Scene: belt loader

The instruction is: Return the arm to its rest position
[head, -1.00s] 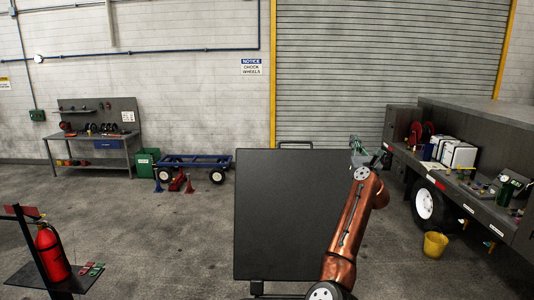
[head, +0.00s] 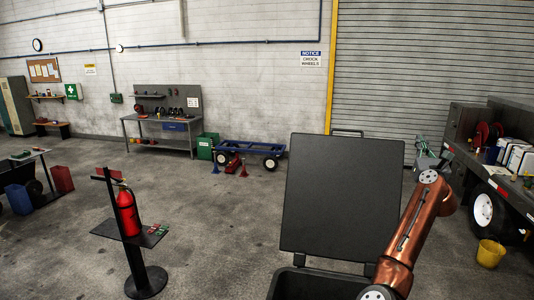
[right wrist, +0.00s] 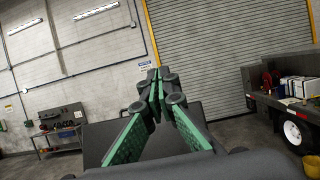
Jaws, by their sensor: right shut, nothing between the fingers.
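My right arm (head: 412,232) is copper coloured and reaches up from the bottom right in the head view. My right gripper (head: 424,148) is at its far end, right of a large dark panel. In the right wrist view my right gripper (right wrist: 158,75) shows green-padded fingers that meet at the tips with nothing between them. It points toward the wall and the shutter. My left gripper is in neither view.
The upright dark panel (head: 342,195) stands over a dark bin (head: 315,286), close left of my right arm. A truck bed (head: 490,170) with a yellow bucket (head: 490,253) below is at right. A fire extinguisher stand (head: 135,255) is at left. Floor between is clear.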

